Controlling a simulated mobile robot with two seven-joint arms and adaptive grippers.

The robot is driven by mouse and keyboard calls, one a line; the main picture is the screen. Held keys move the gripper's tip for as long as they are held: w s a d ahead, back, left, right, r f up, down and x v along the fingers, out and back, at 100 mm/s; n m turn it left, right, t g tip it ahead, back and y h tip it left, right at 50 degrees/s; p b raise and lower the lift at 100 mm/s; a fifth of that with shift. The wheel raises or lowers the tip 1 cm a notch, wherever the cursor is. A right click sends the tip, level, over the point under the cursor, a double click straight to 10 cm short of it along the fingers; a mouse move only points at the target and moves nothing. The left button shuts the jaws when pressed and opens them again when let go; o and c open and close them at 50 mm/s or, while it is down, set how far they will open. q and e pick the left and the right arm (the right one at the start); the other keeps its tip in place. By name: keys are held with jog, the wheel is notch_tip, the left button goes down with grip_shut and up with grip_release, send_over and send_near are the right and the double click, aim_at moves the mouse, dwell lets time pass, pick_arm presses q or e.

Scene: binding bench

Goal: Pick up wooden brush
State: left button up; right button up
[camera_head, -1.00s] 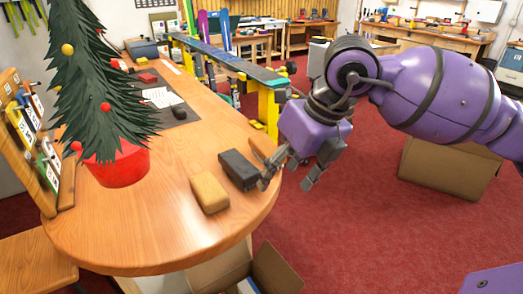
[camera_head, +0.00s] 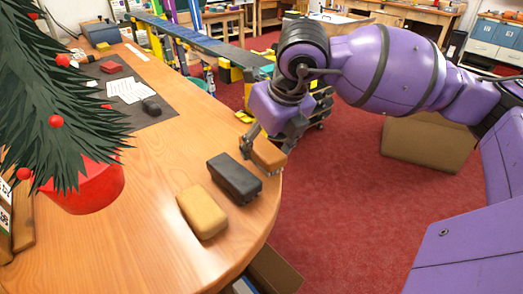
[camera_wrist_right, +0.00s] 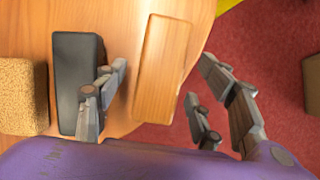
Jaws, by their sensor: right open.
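The wooden brush (camera_head: 268,155) looks like a plain orange-brown block near the table's rounded right edge. It shows whole in the right wrist view (camera_wrist_right: 163,65), lying lengthwise between my finger pairs. My right gripper (camera_head: 264,146) is open at the brush. In the wrist view its left fingers (camera_wrist_right: 112,75) are between the brush and a black block, and its right fingers (camera_wrist_right: 205,90) show over the red floor past the table edge. I cannot tell whether any finger touches the brush. My left gripper is not in view.
The black block (camera_head: 234,177) lies close beside the brush, and a tan block (camera_head: 202,211) lies beyond it. A small tree in a red pot (camera_head: 90,188) stands on the wooden table (camera_head: 150,220) at left. A cardboard box (camera_head: 428,143) sits on the floor.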

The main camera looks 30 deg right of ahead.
jog(key=shift+x, duration=0.8)
jog(key=c, duration=1.3)
jog(key=shift+r, duration=0.15)
jog(key=shift+r, duration=0.2)
notch_tip(320, 180, up, 2)
jog(key=shift+w+r, duration=0.1)
jog(key=s+r, duration=0.4)
jog(key=r, duration=0.1)
jog(key=shift+s+r+b, duration=0.1)
jog(key=shift+r+b, duration=0.05)
jog(key=shift+b, duration=0.15)
jog(key=s+r, duration=0.5)
jog(key=s, duration=0.5)
jog(key=shift+b, duration=0.45)
jog(key=shift+a, duration=0.1)
